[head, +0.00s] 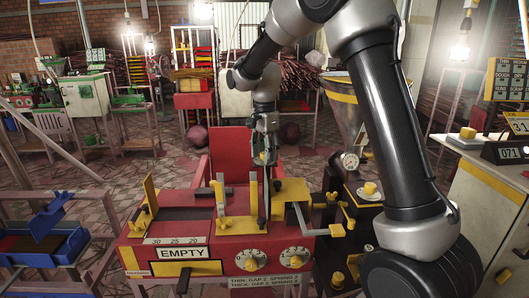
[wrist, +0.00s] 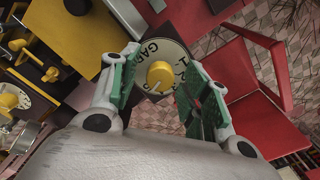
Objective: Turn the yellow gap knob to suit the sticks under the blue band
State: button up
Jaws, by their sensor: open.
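The yellow gap knob (wrist: 160,75) sits on a round pale dial (wrist: 148,52) marked GAP, with small numbers at its lower right. In the wrist view it shows between the green-padded fingers of my gripper (wrist: 162,98), which are open on either side of it. I cannot tell whether they touch it, nor which number its white mark meets. In the head view my gripper (head: 264,157) hangs pointing down behind the red machine (head: 210,240); the knob cannot be picked out there. I cannot make out a blue band or the sticks under it.
Two dials (head: 295,257) are on the machine's front beside an EMPTY sign (head: 184,253). A label (head: 266,281) gives gap and spring settings for thin and thick. Yellow uprights (head: 221,197) stand on its top. A red chair (wrist: 265,120) is right of the knob.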

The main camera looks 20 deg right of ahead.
jog(key=c, duration=1)
jog(key=shift+c, duration=0.2)
jog(key=shift+n, duration=0.3)
jog(key=n, duration=0.6)
jog(key=shift+r, duration=0.1)
jog(key=n, duration=0.4)
jog(key=shift+n, duration=1.9)
